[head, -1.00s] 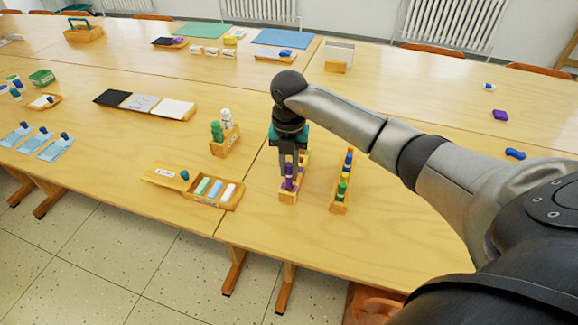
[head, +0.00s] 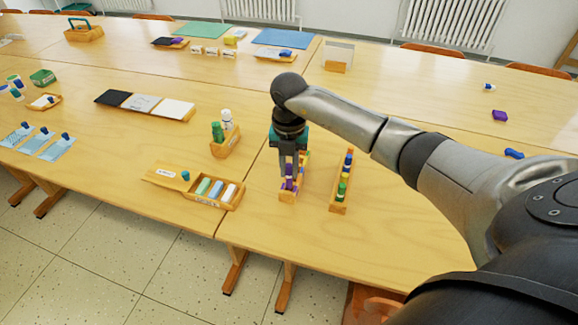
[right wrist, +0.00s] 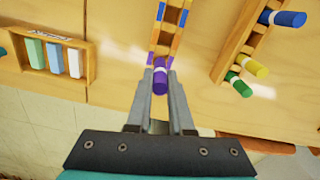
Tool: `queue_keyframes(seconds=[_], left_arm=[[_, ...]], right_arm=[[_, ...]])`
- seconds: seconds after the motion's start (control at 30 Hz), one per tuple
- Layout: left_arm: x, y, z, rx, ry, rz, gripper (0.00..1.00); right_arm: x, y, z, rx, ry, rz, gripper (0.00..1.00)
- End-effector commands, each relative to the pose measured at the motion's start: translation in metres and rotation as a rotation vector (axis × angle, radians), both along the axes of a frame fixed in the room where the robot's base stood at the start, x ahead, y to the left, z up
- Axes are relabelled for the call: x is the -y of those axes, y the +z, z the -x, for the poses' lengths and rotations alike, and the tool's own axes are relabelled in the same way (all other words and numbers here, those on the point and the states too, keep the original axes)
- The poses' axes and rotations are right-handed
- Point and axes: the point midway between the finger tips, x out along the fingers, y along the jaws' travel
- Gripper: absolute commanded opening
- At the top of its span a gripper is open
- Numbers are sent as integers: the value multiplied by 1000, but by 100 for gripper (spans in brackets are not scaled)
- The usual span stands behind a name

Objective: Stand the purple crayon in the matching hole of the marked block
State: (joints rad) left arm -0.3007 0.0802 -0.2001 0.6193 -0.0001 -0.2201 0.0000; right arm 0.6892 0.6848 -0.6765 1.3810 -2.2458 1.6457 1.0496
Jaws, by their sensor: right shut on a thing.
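The purple crayon (head: 289,184) is upright between the fingers of my right gripper (head: 289,170), at the near end of the marked block (head: 287,197). The crayon's purple end and white band also show in the right wrist view (right wrist: 160,76), with the fingers shut on its sides. The marked block is a long wooden block with coloured marks by its holes; purple marks flank the crayon in the right wrist view (right wrist: 177,27). The crayon's lower end is hidden, so I cannot tell how deep it sits. My left gripper is out of view.
A second wooden block (head: 339,207) with blue, yellow and green crayons stands close on the right. A chalk tray (head: 234,205) and a bottle holder (head: 225,145) are on the left. The table's right part is mostly clear.

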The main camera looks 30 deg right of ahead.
Motion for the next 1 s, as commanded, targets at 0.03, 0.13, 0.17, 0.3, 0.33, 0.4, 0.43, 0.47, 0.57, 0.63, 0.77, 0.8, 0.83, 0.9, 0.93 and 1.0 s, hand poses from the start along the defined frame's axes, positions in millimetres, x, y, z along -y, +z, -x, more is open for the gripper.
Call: queue_keyframes(seconds=[0.03,0.13,0.17,0.3,0.33,0.4,0.43,0.47,0.57,0.63,0.77,0.8,0.83,0.9,0.93,1.0], left_arm=[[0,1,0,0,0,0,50],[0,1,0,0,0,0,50],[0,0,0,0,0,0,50],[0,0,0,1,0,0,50],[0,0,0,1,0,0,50],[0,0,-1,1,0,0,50],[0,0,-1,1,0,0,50],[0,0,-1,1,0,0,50],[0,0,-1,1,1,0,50],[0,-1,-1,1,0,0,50],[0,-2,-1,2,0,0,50],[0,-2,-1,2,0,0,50],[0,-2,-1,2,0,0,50],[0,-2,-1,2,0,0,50],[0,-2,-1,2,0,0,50],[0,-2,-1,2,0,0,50]], right_arm=[[0,1,0,0,0,0,0],[0,0,0,0,-1,0,0],[0,0,0,0,-1,0,0],[0,0,0,1,-1,1,0],[0,0,0,1,-1,1,0],[0,0,0,1,-1,1,0],[0,0,0,1,-1,1,0],[0,0,0,0,-1,0,0],[0,-1,0,0,-1,0,0],[0,-3,0,1,-1,0,0],[0,-5,-1,1,-1,0,0],[0,-6,-1,1,-1,0,0],[0,-6,-1,1,-1,0,0],[0,-7,-1,1,-1,0,0],[0,-7,-1,1,-1,0,0],[0,-7,-1,1,-1,0,0]])
